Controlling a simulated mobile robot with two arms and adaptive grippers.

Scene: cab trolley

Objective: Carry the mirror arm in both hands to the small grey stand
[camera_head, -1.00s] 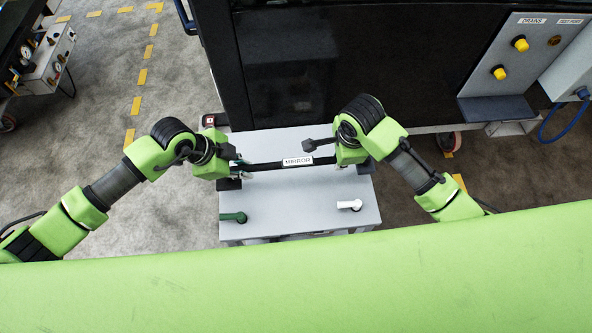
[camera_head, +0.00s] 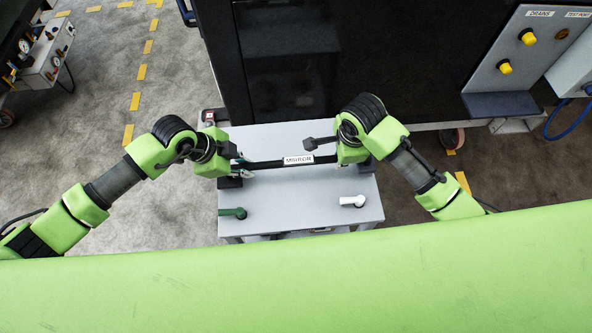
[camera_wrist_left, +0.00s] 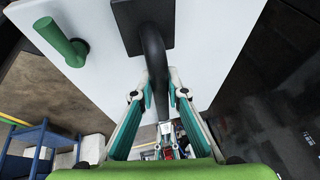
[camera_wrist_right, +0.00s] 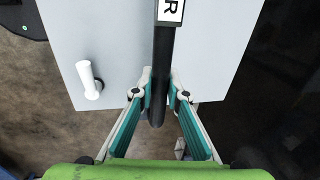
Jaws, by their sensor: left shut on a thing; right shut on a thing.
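The mirror arm is a black bar (camera_head: 262,165) with a white label reading MIRROR; it lies level across the head view. My left gripper (camera_head: 240,165) is shut on its left end, which shows as a curved black tube (camera_wrist_left: 154,55) in the left wrist view. My right gripper (camera_wrist_right: 159,88) is shut on its right end; in the head view its fingers are largely hidden. The bar is over a light grey tabletop (camera_head: 290,215); its height above it is unclear. I cannot tell whether this table is the small grey stand.
A green handle (camera_head: 233,212) and a white handle (camera_head: 353,201) stick up near the table's front. A large black cab (camera_head: 345,60) is right behind the table. A grey panel with yellow knobs (camera_head: 504,68) is at right. Open floor (camera_head: 90,120) lies to the left.

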